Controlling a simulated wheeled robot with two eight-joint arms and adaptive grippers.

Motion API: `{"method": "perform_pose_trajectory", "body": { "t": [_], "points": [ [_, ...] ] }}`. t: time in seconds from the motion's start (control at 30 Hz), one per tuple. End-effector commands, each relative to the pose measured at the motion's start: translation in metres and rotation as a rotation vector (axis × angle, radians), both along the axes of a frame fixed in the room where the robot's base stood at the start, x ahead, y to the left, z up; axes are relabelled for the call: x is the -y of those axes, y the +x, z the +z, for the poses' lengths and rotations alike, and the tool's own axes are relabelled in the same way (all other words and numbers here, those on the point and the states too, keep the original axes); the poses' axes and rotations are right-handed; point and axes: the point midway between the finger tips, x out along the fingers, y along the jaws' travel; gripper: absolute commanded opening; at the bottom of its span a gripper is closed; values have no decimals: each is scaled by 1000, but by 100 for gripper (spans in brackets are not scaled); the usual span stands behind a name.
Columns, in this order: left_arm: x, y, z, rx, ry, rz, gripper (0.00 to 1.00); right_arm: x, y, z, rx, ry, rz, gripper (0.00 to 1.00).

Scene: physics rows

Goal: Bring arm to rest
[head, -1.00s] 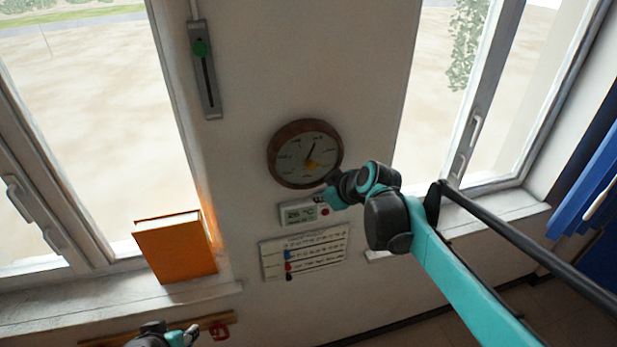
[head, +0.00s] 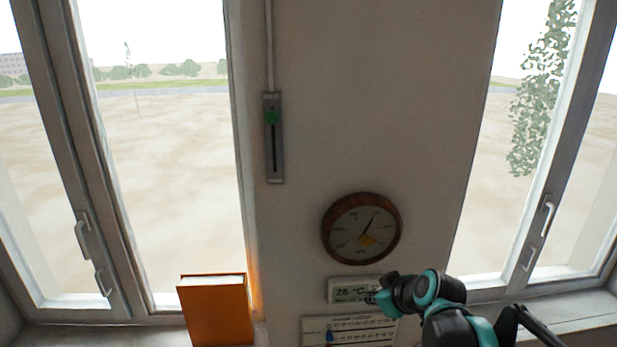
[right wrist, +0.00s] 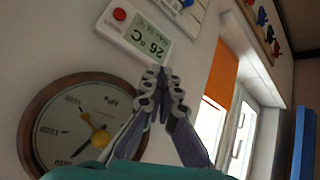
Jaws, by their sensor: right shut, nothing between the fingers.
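My right gripper (head: 373,298) shows at the lower right of the head view, in front of the wall beside a white thermostat panel (head: 345,289). Its arm comes in from the lower right. In the right wrist view the gripper's fingertips (right wrist: 161,76) are together with nothing between them. The thermostat panel (right wrist: 150,38) reads 26 °C there and lies just beyond the fingertips; I cannot tell whether they touch it. My left gripper is not in view.
A round wood-rimmed dial (head: 361,229) hangs above the panel, and a chart (head: 349,331) below it. A green-knobbed slider (head: 274,140) is higher up. An orange book (head: 216,312) stands on the left sill. Windows flank the wall.

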Motion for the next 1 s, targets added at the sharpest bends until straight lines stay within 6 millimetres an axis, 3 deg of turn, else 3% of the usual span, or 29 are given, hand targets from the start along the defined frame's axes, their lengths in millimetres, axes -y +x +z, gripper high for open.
{"method": "perform_pose_trajectory", "body": {
  "t": [0.03,0.1,0.6,0.7,0.8,1.0],
  "points": [
    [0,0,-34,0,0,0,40,-3,-16,-36,-18,9,-23,0],
    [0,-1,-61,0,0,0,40,-6,-37,-69,-45,25,-67,0],
    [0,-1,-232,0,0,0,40,-3,-173,-298,-178,123,-417,0],
    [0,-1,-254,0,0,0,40,0,-190,-331,-188,137,-474,0],
    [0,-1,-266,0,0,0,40,3,-200,-352,-193,148,-514,0],
    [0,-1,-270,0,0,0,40,5,-207,-361,-196,155,-542,0]
  ]
}}
